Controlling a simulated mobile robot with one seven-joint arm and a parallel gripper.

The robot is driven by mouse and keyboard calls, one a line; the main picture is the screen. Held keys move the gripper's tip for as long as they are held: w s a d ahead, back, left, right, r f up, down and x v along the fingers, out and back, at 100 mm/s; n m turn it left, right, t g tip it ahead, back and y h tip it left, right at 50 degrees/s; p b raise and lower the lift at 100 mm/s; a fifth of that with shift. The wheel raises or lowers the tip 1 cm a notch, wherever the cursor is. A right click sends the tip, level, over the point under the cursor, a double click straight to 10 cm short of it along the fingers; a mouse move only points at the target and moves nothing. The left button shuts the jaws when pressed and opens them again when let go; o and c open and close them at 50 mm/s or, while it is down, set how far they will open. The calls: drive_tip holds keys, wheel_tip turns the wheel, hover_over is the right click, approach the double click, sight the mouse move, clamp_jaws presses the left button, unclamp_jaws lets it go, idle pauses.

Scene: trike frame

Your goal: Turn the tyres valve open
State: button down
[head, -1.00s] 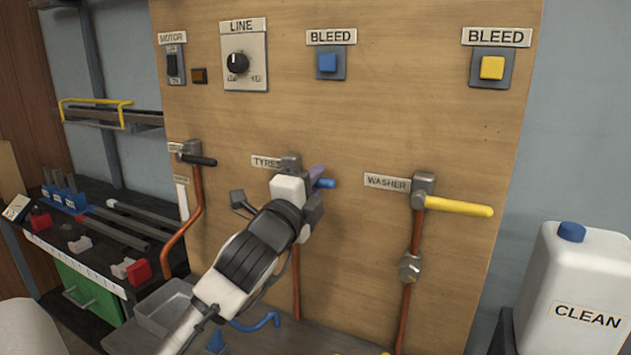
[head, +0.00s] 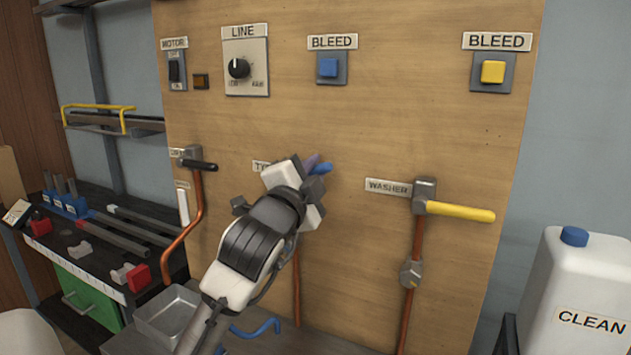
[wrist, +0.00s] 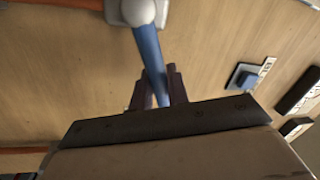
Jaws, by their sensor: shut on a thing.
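The tyres valve has a blue lever (head: 322,168) on the wooden panel. Its tip shows in the head view, pointing right and tilted slightly up. My gripper (head: 312,162) is shut on this lever. In the wrist view the blue lever (wrist: 149,55) runs from the grey valve body (wrist: 136,10) down between the two dark fingers of my gripper (wrist: 156,88). In the head view my arm hides most of the valve body and part of the TYRES label (head: 260,166).
The washer valve with its yellow lever (head: 460,212) is to the right, and a black lever (head: 198,165) is to the left. Blue (head: 328,67) and yellow (head: 493,72) bleed buttons are above. Bare panel lies between my gripper and the buttons.

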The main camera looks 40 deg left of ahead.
drive_tip(key=r+n, duration=0.1)
drive_tip(key=a+n+p, duration=0.1)
drive_tip(key=n, duration=0.1)
drive_tip(key=r+n, duration=0.1)
drive_tip(key=n, duration=0.1)
drive_tip(key=shift+a+r+g+y, duration=0.25)
drive_tip(key=shift+r+g+y, duration=0.05)
drive_tip(key=shift+g+y, duration=0.1)
drive_tip(key=n+p, duration=0.1)
drive_tip(key=a+r+n, duration=0.1)
drive_tip(key=n, duration=0.1)
drive_tip(key=a+n+p, duration=0.1)
drive_tip(key=shift+s+r+n+g+y+p, duration=0.25)
drive_tip(key=shift+s+n+g+y+p, duration=0.05)
drive_tip(key=shift+g+y+p, duration=0.1)
drive_tip(key=n, duration=0.1)
drive_tip(key=a+n+p, duration=0.1)
drive_tip(key=n+p, duration=0.1)
drive_tip(key=shift+s+a+r+g, duration=0.2)
drive_tip(key=shift+a+r+g, duration=0.05)
drive_tip(key=shift+a+g, duration=0.05)
drive_tip(key=shift+s+a+n+p, duration=0.2)
drive_tip(key=shift+a+n+p, duration=0.4)
drive_tip(key=shift+n, duration=0.5)
drive_tip(key=c, duration=1.4)
unclamp_jaws()
drive_tip(key=shift+a+f, duration=0.1)
drive_tip(key=shift+s, duration=0.1)
